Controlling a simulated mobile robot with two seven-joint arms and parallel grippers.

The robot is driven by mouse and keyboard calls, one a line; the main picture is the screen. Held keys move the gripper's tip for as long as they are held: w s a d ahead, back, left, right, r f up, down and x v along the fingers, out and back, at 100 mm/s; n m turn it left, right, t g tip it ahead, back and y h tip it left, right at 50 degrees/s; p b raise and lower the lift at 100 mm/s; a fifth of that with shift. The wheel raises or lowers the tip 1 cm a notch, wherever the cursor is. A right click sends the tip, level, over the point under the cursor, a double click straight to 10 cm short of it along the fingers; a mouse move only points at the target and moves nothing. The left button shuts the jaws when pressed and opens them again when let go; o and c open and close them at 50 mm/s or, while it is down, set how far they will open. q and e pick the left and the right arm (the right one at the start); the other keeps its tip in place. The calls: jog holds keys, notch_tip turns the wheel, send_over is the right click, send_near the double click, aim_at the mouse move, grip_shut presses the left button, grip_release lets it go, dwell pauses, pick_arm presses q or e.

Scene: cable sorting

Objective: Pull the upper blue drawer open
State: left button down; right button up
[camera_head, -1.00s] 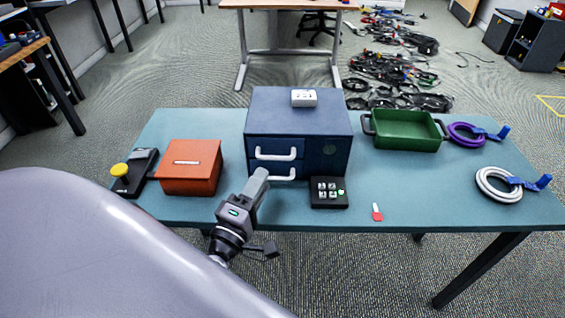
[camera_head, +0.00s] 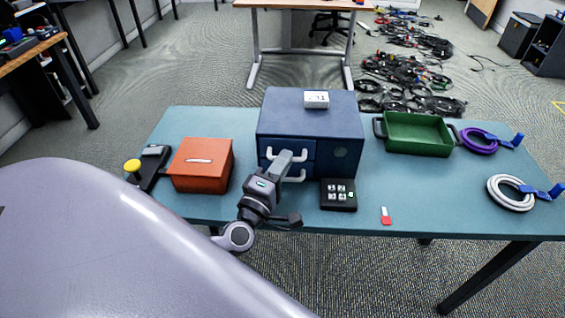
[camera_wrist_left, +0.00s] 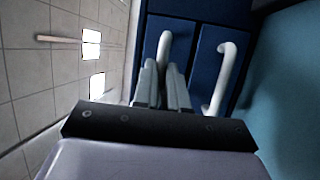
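The blue drawer cabinet (camera_head: 345,130) stands at the back middle of the table. The upper blue drawer's front looks flush. Its white handle (camera_head: 301,157) is partly covered by my left gripper (camera_head: 286,158). The lower drawer's white handle (camera_head: 297,178) is just below. In the left wrist view, which is turned sideways, my left fingers (camera_wrist_left: 162,72) stand close together with a narrow gap, at the near end of the upper handle (camera_wrist_left: 165,44). The lower handle (camera_wrist_left: 225,78) is to their right. I cannot tell whether the fingers clamp the bar. My right gripper is out of view.
A red box (camera_head: 202,175) and a black device with a yellow knob (camera_head: 133,166) stand left of the cabinet. A black keypad (camera_head: 338,196) sits in front. A green tray (camera_head: 417,146), a purple cable (camera_head: 478,142) and a white cable (camera_head: 494,195) lie to the right.

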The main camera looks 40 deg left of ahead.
pick_arm(q)
jog(key=s+d+p, duration=0.2)
jog(key=s+d, duration=0.5)
jog(key=s, duration=0.4)
jog(key=shift+s, duration=0.25)
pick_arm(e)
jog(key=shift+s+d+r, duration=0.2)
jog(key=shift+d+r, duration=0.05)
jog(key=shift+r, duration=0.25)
pick_arm(q)
jog(key=c, duration=1.2)
grip_release()
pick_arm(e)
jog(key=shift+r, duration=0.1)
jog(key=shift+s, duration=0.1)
